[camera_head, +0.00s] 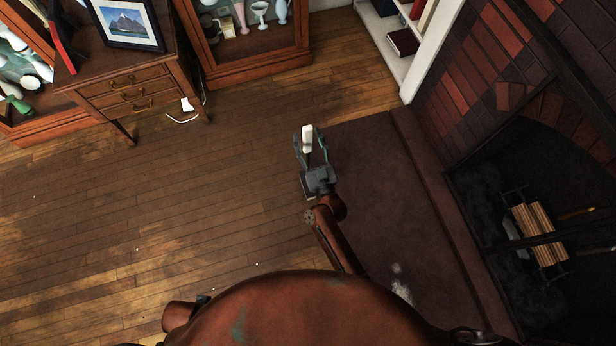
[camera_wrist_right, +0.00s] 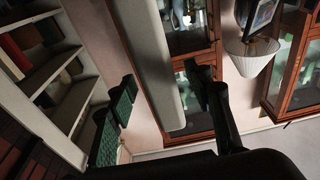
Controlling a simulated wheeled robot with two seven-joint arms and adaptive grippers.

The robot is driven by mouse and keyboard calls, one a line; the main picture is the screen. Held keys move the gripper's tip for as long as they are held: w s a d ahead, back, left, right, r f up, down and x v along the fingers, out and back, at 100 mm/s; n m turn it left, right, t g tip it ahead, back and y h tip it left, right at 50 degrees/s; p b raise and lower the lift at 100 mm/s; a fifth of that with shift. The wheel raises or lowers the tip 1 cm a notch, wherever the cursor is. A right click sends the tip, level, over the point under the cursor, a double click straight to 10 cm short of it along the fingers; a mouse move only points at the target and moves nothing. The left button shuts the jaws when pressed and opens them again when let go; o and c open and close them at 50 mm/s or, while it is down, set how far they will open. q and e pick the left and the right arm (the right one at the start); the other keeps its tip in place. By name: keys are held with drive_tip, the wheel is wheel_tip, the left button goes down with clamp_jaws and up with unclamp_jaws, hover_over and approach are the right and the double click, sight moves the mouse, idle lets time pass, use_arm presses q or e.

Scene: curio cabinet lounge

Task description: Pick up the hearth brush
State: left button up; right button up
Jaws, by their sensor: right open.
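A pale, smooth bar with a rounded end (camera_head: 307,138), apparently the hearth brush, shows between the fingers of my right gripper (camera_head: 308,147) in the head view. In the right wrist view the same pale bar (camera_wrist_right: 162,70) runs from the top edge down between the two dark fingers (camera_wrist_right: 163,108). The fingers are apart, one on each side of it, and the right gripper is open. I cannot tell whether either finger touches it. Bristles are not visible. My left gripper is not in view.
A dark hearth slab (camera_head: 385,190) lies right of my right arm, before a brick fireplace with a log grate (camera_head: 540,232). A wooden desk (camera_head: 125,75), glass cabinet (camera_head: 255,66) and white bookshelf (camera_head: 420,50) stand beyond. The wooden floor (camera_head: 150,210) at left is mostly clear.

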clamp_jaws()
idle(0.7)
drive_tip(key=shift+r, duration=0.15)
idle(0.3)
